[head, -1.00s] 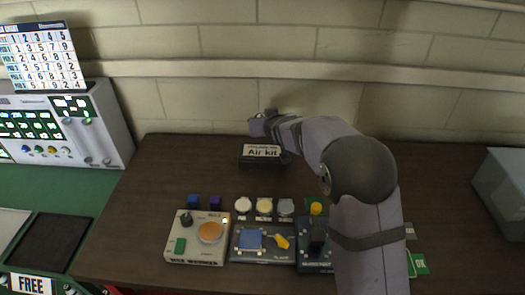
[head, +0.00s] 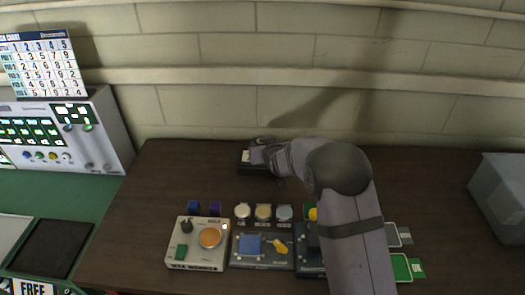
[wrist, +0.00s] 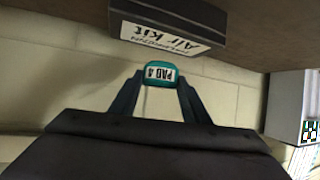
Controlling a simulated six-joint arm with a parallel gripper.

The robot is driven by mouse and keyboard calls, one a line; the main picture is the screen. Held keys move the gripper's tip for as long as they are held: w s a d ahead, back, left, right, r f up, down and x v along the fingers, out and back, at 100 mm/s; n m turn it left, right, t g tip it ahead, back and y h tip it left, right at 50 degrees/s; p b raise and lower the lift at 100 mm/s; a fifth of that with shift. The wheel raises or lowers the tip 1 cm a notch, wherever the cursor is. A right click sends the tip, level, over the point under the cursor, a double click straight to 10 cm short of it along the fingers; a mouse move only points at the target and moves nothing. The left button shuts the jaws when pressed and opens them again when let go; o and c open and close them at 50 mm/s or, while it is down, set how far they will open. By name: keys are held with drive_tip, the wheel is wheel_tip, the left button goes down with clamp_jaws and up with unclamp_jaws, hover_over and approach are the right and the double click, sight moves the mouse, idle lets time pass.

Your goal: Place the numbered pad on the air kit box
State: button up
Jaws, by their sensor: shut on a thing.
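The numbered pad (wrist: 160,73) is a small teal block with a white "PAD 4" label, seen upside down in the wrist view. My gripper (wrist: 159,82) is shut on it, with one finger on each side. The air kit box (wrist: 172,27) is dark with a white "Air kit" label and lies just beyond the pad in that view. In the head view my gripper (head: 257,153) is over the air kit box (head: 247,169) at the back of the table and hides most of its label. The pad is hidden there. I cannot tell whether the pad touches the box.
Along the table's front stand a grey console with an orange knob (head: 210,237), a dark panel with a blue square (head: 251,245) and several round-topped pieces. Green cards (head: 407,268) lie right of my arm. A grey bin (head: 505,185) stands far right. The table's right middle is clear.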

wheel_tip(320, 180, down, 3)
drive_tip(key=shift+p, duration=0.5)
drive_tip(key=shift+f, duration=0.15)
drive_tip(key=shift+f, duration=0.15)
drive_tip(key=shift+f+b, duration=0.1)
drive_tip(key=shift+b, duration=0.2)
drive_tip(key=o, duration=1)
drive_tip(key=shift+r, duration=0.25)
drive_tip(key=shift+b+v, duration=2.1)
drive_tip(key=shift+v, duration=3.9)
